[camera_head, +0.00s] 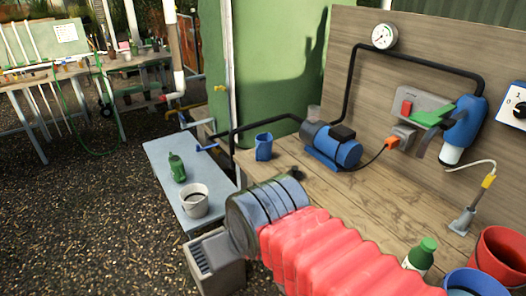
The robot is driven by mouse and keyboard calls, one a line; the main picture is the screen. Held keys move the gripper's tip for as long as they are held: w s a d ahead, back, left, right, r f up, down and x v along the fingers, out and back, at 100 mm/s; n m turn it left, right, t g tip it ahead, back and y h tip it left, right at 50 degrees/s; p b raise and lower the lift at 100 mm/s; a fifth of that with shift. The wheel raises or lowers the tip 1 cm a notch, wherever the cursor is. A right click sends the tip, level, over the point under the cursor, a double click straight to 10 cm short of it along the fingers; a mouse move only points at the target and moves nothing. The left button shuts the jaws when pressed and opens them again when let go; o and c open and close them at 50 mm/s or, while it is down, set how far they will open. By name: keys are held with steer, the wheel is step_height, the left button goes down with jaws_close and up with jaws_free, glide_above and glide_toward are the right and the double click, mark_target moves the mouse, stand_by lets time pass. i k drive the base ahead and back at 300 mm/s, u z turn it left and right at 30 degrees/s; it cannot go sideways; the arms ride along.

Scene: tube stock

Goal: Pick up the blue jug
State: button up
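The blue jug (263,146) stands upright at the back left of the wooden bench (285,160), left of a blue electric pump. It looks small, and nothing touches it that I can see. My arm, in a red ribbed sleeve with a grey-blue cylinder at its end, crosses the lower middle of the view, nearer to me than the jug. I cannot make out my gripper's fingers here.
The blue pump (333,145) with black pipe stands close right of the jug. A low grey table (165,160) at left holds a green bottle (177,167) and a white bucket (194,201). A green bottle (421,255), red bucket (499,258) and blue bucket (474,283) stand at lower right.

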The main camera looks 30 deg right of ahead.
mark_target(264, 150)
steer(key=u, duration=0.05)
steer(key=i, duration=1)
steer(key=z, duration=0.05)
